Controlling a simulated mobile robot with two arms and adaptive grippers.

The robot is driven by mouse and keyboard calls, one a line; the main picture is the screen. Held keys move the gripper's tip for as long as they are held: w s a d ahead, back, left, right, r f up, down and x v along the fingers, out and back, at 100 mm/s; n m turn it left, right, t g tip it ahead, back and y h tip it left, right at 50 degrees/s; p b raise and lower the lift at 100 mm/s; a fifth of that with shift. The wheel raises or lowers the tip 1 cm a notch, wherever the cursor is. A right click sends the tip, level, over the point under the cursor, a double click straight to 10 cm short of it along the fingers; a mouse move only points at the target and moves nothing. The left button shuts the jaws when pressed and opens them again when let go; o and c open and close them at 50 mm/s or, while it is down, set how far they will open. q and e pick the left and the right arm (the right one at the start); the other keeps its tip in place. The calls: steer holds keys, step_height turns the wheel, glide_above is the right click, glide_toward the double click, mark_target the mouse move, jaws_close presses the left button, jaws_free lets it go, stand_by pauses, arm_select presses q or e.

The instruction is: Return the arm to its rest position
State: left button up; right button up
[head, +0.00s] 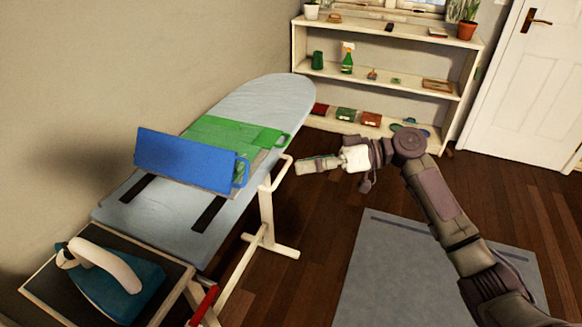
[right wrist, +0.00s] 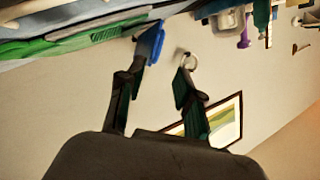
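My right arm comes in from the lower right in the head view. Its gripper (head: 300,164) points left, in the air beside the right edge of the ironing board (head: 275,95). In the right wrist view the two fingers (right wrist: 158,72) stand apart with nothing held between them. A blue panel (head: 185,158) stands tilted up on the board, in front of a flat green panel (head: 232,133). The gripper is apart from both panels in the head view. My left gripper is not in view.
An iron (head: 110,275) rests on the near end of the ironing board. A white shelf (head: 455,42) with plants and small items stands at the back, beside a white door (head: 525,90). A grey mat (head: 400,275) lies on the wooden floor under my arm.

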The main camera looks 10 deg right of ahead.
steer(key=shift+d, duration=0.15)
steer(key=d+f+m+t+h+p, duration=0.15)
steer(key=f+m+h, duration=0.25)
steer(key=f, duration=1.1)
steer(key=d+f+m+t+h+p, duration=0.1)
steer(key=d+f+m+h, duration=0.25)
steer(key=f, duration=1.05)
steer(key=s+d+f+m+h, duration=0.25)
steer(key=s+f, duration=0.35)
steer(key=f, duration=0.5)
steer(key=s+d+f+n+g+h+p, duration=0.1)
steer(key=s+f+g+h, duration=0.1)
steer(key=s+f, duration=0.75)
steer(key=s+d+f+g+h+p, duration=0.15)
steer(key=s+f, duration=0.45)
steer(key=s, duration=0.6)
steer(key=s+a+f+n+h, duration=0.1)
steer(key=s+a+f, duration=0.1)
steer(key=s, duration=0.8)
steer(key=s+a+f+n+g, duration=0.1)
steer(key=s+a+f, duration=0.1)
steer(key=s, duration=0.9)
steer(key=shift+n+g+h+p, duration=0.3)
steer(key=shift+n+h+p, duration=0.05)
steer(key=shift+n+p, duration=0.1)
